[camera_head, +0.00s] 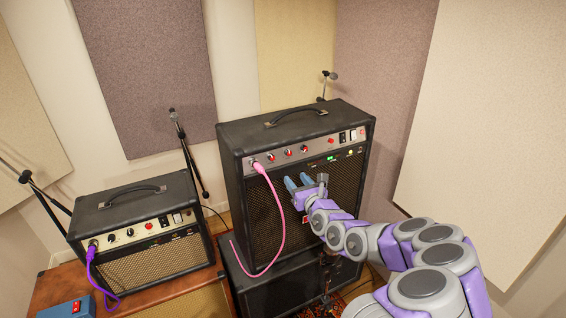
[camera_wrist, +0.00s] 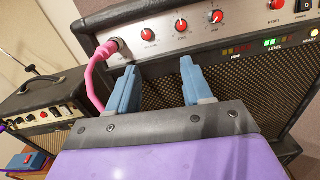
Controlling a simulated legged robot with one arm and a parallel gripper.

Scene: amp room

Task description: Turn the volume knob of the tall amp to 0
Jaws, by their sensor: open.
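The tall amp (camera_head: 262,205) stands on a dark cabinet, its front panel carrying a row of red-centred knobs. In the wrist view the left knob (camera_wrist: 148,34), middle knob (camera_wrist: 182,25) and right knob (camera_wrist: 216,16) show on the silver panel. My gripper (camera_head: 298,181) is open and empty, in front of the grille and below the knob row. In the wrist view its blue fingers (camera_wrist: 159,66) appear below the left and middle knobs, touching no knob.
A pink cable (camera_wrist: 92,75) plugs in left of the knobs and hangs down the amp's front. A small amp (camera_head: 140,240) with a purple cable stands left, by a blue pedal (camera_head: 70,310). Microphone stands (camera_head: 188,150) stand behind. Right of the knobs are a red button and switches.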

